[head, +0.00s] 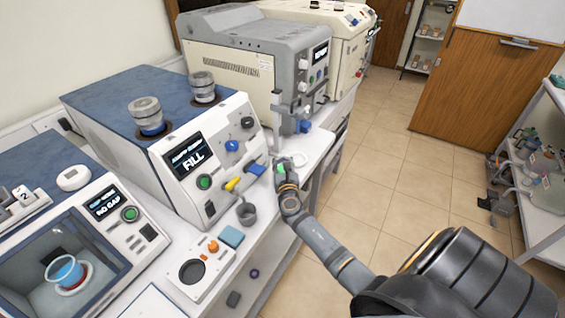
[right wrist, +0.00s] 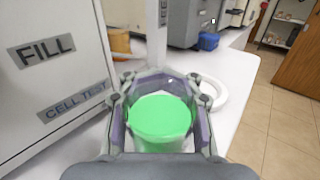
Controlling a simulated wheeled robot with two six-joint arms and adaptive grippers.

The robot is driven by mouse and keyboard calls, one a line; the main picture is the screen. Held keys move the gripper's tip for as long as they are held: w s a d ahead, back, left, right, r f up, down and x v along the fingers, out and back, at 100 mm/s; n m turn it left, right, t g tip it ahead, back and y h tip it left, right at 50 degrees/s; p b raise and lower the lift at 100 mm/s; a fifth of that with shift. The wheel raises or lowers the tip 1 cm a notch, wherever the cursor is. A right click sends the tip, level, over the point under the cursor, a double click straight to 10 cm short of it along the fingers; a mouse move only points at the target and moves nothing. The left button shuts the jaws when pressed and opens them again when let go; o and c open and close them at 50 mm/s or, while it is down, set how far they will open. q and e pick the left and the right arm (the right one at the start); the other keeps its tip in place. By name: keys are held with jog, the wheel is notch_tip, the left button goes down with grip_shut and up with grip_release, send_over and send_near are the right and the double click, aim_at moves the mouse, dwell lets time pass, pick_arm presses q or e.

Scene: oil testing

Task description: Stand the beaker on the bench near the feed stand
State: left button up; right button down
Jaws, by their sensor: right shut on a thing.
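In the right wrist view a clear beaker (right wrist: 160,125) with bright green contents sits upright between the fingers of my right gripper (right wrist: 160,110). The gripper is shut around it. In the head view my right gripper (head: 283,165) is at the bench's right part, and only a bit of green shows there. A slim upright post, which looks like the feed stand (head: 275,120), rises just beyond the gripper; it also shows in the right wrist view (right wrist: 157,40). Whether the beaker touches the bench (right wrist: 235,80) is hidden. My left gripper is not in view.
The FILL machine (head: 190,165) stands left of the gripper. A white ring (right wrist: 212,95) lies on the bench close right of the beaker. A grey cup (head: 246,213) and a teal block (head: 231,237) are nearer. The bench's right edge is close.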

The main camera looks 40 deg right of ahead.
jog(key=shift+f, duration=0.1)
jog(key=c, duration=0.9)
grip_release()
jog(key=shift+o, duration=0.2)
jog(key=shift+r, duration=0.2)
jog(key=b+v, duration=0.1)
jog(key=v, duration=1.1)
jog(key=shift+s, duration=0.1)
jog(key=shift+r, duration=0.1)
